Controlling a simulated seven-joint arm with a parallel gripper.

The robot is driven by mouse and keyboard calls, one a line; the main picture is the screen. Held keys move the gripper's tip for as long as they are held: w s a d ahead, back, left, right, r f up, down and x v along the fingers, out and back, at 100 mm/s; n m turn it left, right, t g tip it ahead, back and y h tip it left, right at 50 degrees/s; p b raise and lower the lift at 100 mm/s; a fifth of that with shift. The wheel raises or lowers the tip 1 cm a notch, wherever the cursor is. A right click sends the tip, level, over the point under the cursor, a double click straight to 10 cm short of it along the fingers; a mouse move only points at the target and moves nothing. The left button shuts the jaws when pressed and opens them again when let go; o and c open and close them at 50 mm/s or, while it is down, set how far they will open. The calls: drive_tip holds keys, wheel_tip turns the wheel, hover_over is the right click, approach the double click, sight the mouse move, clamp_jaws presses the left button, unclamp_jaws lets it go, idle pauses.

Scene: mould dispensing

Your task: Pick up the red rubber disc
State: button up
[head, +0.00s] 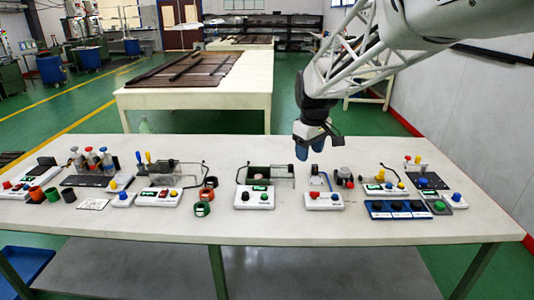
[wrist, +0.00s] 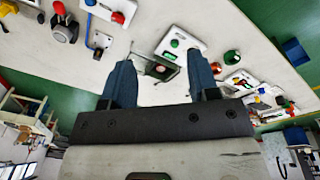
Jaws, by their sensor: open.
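I cannot single out a red rubber disc with certainty. A small red-orange round piece (head: 211,182) lies on the white table (head: 250,150) near the middle, close to a green-rimmed ring (head: 201,209). Another orange-red round piece (head: 36,193) lies at the far left beside dark ones. My gripper (head: 310,148) hangs above the table, right of the middle, with blue fingers pointing down. In the wrist view my gripper (wrist: 159,65) is open with nothing between its fingers. It is apart from all the round pieces.
A white control box (head: 254,198) with a wire frame stands below and left of my gripper. Another box with red and blue knobs (head: 323,200) is to its right. Blue-based button boxes (head: 398,209) stand at the right. The table's front strip is mostly clear.

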drive_tip(key=w+a+f+n, duration=0.2)
drive_tip(key=w+a+f, duration=0.2)
drive_tip(key=w, duration=0.4)
drive_tip(key=w+a+f+n, duration=0.2)
drive_tip(key=w+a+f, duration=0.1)
drive_tip(key=w, duration=0.5)
drive_tip(key=n+g, duration=0.1)
drive_tip(key=n, duration=0.3)
hover_over(258, 176)
drive_tip(key=f, duration=1.3)
drive_tip(key=shift+s+d+f, duration=0.15)
drive_tip(key=shift+s+d, duration=0.15)
drive_tip(key=shift+w+a+f, duration=0.15)
drive_tip(key=shift+w+f, duration=0.05)
drive_tip(key=shift+f, duration=0.1)
drive_tip(key=shift+f, duration=1.25)
drive_tip(key=shift+f, duration=0.1)
drive_tip(key=shift+a+f, duration=0.1)
drive_tip(key=shift+f, duration=2.4)
